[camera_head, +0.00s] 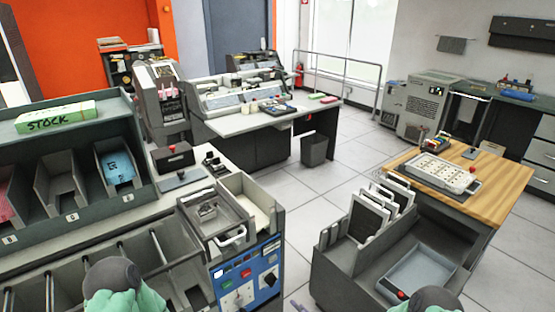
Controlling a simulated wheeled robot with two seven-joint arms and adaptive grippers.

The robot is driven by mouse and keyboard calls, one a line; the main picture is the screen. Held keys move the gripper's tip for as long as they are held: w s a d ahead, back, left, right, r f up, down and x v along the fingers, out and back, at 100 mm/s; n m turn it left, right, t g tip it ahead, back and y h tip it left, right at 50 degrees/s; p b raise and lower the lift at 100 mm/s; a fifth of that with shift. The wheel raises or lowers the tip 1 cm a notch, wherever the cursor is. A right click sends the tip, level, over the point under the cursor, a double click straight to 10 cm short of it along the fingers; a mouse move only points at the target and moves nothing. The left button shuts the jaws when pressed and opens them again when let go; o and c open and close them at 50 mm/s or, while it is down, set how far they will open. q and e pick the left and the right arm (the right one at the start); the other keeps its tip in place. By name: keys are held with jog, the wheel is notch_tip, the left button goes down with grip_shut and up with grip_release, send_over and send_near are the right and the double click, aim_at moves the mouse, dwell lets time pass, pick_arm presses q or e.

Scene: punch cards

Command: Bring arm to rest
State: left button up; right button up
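My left arm shows at the bottom left of the head view as a rounded grey and mint-green link. My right arm shows only as a similar grey and green part at the bottom edge, right of the middle. I see no fingers of either gripper, and nothing held can be seen. A grey sorter-like machine (160,262) with a row of bays lies around my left arm. A grey cart (340,262) with a shallow blue-grey tray (420,271) lies just beyond my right arm.
A green STOCK box (55,116) sits on a card rack (93,110) at left. A blue control panel (246,280) fronts the machine. A wooden-topped table (495,187) stands right, a desk (235,124) and bin (315,149) behind. Tiled floor (300,205) is clear between.

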jog(key=s+d+f+n+g+h+p, duration=0.2)
jog(key=s+f+n+g+h, duration=0.25)
jog(key=s+f+g, duration=0.35)
jog(key=s+f+n+g+h, duration=0.1)
jog(key=s+n+g, duration=0.2)
jog(key=s, duration=1.2)
jog(key=g, duration=0.2)
jog(key=shift+s+d+n+g+p, duration=0.3)
jog(key=shift+s+n+p, duration=0.05)
jog(key=shift+s, duration=0.05)
